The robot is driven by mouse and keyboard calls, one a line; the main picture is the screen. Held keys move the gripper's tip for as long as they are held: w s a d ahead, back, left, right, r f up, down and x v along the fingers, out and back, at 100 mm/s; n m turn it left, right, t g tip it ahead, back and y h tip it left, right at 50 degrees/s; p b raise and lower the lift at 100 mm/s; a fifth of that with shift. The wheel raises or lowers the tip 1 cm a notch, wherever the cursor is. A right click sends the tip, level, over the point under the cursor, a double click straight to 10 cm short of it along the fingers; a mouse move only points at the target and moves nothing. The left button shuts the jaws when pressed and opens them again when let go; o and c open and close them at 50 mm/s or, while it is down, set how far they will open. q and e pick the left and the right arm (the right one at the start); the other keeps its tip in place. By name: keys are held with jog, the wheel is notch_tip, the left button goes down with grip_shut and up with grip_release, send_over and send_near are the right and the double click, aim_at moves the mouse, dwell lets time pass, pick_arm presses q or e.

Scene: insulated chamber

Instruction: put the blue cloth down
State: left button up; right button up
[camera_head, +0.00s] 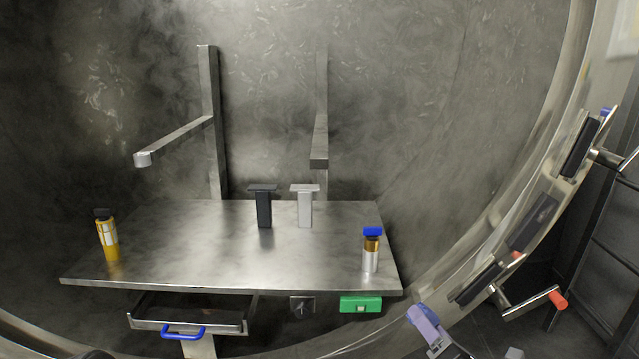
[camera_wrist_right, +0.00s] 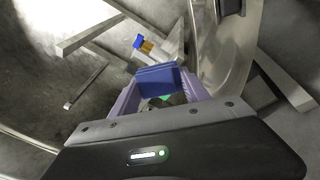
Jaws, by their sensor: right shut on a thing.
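My right gripper (camera_head: 424,318) with its purple fingers is at the bottom right in the head view, to the right of and lower than the table's front right corner. In the right wrist view my right gripper (camera_wrist_right: 157,84) is shut on the blue cloth (camera_wrist_right: 158,76), a folded dark-blue piece between the fingertips. The cloth is hard to make out in the head view. My left gripper is not in view.
The metal table (camera_head: 200,250) has wide bare areas. On it stand a yellow bottle (camera_head: 109,240), a blue-capped bottle (camera_head: 371,252), a black T-shaped piece (camera_head: 264,208) and a light one (camera_head: 305,208). Below are an open drawer (camera_head: 150,326) and a green box (camera_head: 361,304).

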aim_at(427, 315)
jog(key=shift+a+n+y, duration=0.3)
jog(key=shift+a+y, duration=0.2)
jog(key=shift+a, duration=0.6)
jog(key=s+r+n+g+y+p, duration=0.1)
jog(key=p, duration=0.3)
jog(key=r+n+g+y+p, duration=0.1)
jog(key=r+y+p, duration=0.1)
jog(key=p, duration=0.2)
jog(key=s+r+n+y+p, duration=0.1)
jog(key=r+y+p, duration=0.1)
jog(key=p, duration=0.3)
jog(key=shift+s+d+g, duration=0.2)
jog(key=shift+s+g, duration=0.15)
jog(key=shift+g, duration=0.05)
jog(key=s+r+n+g+y+p, duration=0.1)
jog(key=s+n+g+y+p, duration=0.3)
jog(key=s+p, duration=0.3)
jog(key=shift+s+p, duration=0.4)
jog(key=shift+p, duration=0.2)
jog(key=shift+r, duration=0.15)
